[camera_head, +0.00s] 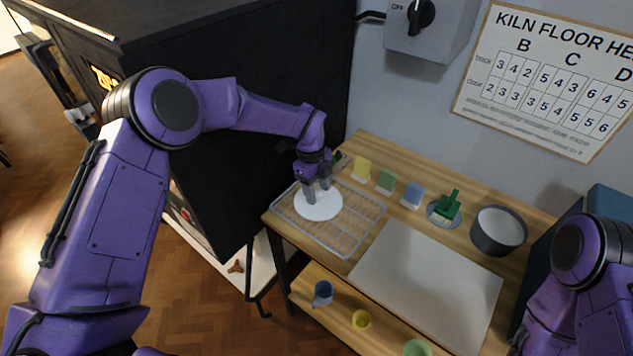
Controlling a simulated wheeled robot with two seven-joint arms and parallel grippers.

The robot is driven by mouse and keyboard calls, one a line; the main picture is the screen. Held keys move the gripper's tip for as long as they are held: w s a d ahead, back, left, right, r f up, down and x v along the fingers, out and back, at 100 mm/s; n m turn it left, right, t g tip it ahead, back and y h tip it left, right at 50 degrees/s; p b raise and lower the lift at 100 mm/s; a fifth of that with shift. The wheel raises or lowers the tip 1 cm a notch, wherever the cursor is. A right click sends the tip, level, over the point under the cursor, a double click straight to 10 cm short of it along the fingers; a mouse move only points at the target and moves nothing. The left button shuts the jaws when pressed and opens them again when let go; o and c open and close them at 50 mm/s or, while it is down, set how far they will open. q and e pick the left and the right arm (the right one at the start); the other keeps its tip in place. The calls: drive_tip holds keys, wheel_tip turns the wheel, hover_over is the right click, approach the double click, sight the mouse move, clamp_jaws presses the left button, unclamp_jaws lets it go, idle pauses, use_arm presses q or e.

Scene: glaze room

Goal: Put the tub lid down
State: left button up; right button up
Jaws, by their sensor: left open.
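The tub lid (318,207), a round white disc, lies flat at the left part of a wire rack (346,238) on the wooden table. My left gripper (317,197) is directly above the lid, pointing down, with its fingers apart. The fingertips are at or just above the lid's upper face; I cannot tell if they touch it. A dark grey tub (498,232) with pale contents stands open at the table's right. My right arm shows at the right edge, but its gripper is out of view.
Yellow (361,168), green (386,181) and blue (412,195) blocks line the back, beside a green-handled tool (446,208) on a dish. A pale board (428,285) covers the middle. A black kiln (240,110) stands left. Small cups sit on a lower shelf (340,318).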

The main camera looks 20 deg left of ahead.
use_arm(q)
drive_tip(key=r+b, duration=0.2)
drive_tip(key=r, duration=0.1)
drive_tip(key=r+b, duration=0.1)
drive_tip(key=r, duration=0.1)
drive_tip(key=shift+w+a, duration=0.2)
drive_tip(key=shift+a, duration=0.2)
wheel_tip(320, 180, up, 7)
drive_tip(key=b, duration=0.1)
drive_tip(key=shift+a+b, duration=0.3)
drive_tip(key=shift+a, duration=0.15)
